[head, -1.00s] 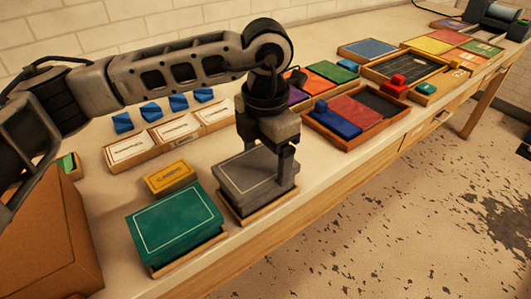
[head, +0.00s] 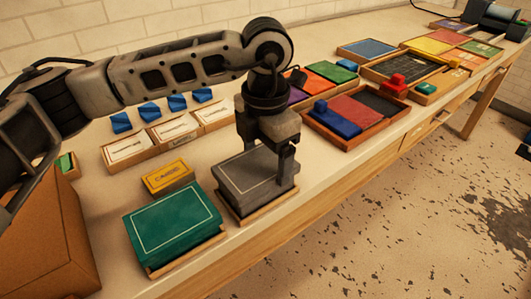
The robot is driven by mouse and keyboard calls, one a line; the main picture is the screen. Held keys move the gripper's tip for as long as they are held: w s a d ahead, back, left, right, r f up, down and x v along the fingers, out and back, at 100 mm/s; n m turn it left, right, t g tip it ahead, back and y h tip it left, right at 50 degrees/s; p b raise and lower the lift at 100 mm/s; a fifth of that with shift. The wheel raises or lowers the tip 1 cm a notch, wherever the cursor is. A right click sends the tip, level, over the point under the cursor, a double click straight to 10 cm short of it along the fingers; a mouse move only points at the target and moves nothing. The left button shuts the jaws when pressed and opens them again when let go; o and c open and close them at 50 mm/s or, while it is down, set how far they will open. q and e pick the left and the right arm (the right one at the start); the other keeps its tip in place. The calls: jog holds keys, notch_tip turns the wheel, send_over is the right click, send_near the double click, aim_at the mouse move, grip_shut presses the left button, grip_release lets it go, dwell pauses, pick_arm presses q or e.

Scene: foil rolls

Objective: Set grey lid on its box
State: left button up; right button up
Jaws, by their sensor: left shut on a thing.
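The grey lid (head: 240,178) has a thin pale outline on its top. It sits on or just over its wooden box (head: 262,207), whose light rim shows along the front and right. I cannot tell whether the lid is fully seated. My left gripper (head: 268,165) points down from above and is shut on the grey lid. One finger shows at the lid's right part; the gripper body hides part of the lid's far edge. My right gripper is not in view.
A green-lidded box (head: 174,228) stands close on the left, with a yellow box (head: 168,176) behind it. White-topped boxes (head: 173,130) and blue pieces stand further back. A tray with blue, red and black sections (head: 352,115) lies to the right. The table's front edge is near the grey box.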

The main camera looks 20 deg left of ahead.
pick_arm(q)
jog(key=shift+f+b, duration=0.65)
jog(key=shift+f, duration=0.1)
jog(key=o, duration=0.9)
